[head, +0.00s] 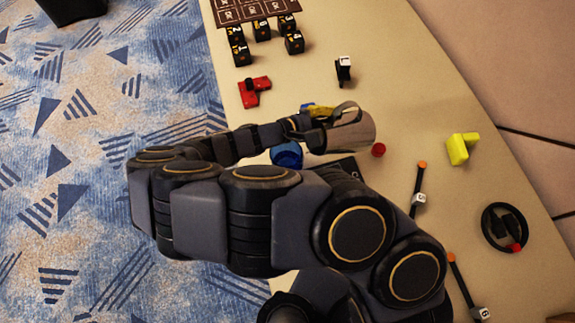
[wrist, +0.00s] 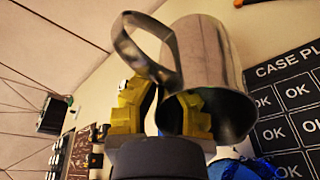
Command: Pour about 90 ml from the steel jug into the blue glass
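The steel jug (head: 354,131) is up at my gripper (head: 318,111) in the head view, tilted well over. In the wrist view, the jug (wrist: 205,60) has its open mouth low and towards the camera, with a dark interior. My gripper's yellow fingers (wrist: 162,105) are closed around the band handle, on the jug's side. The blue glass (head: 287,155) stands on the table below and left of the jug in the head view, partly hidden by my arm. In the wrist view, the blue glass (wrist: 238,170) shows at the bottom edge, below the jug's mouth. I see no liquid stream.
A red block (head: 254,91), several black numbered cubes (head: 262,29) and a black numbered piece (head: 343,69) lie farther up the table. A red ball (head: 378,150), a yellow block (head: 461,148) and a black ring (head: 486,229) lie to the right. A black lettered board (wrist: 285,95) lies near the glass.

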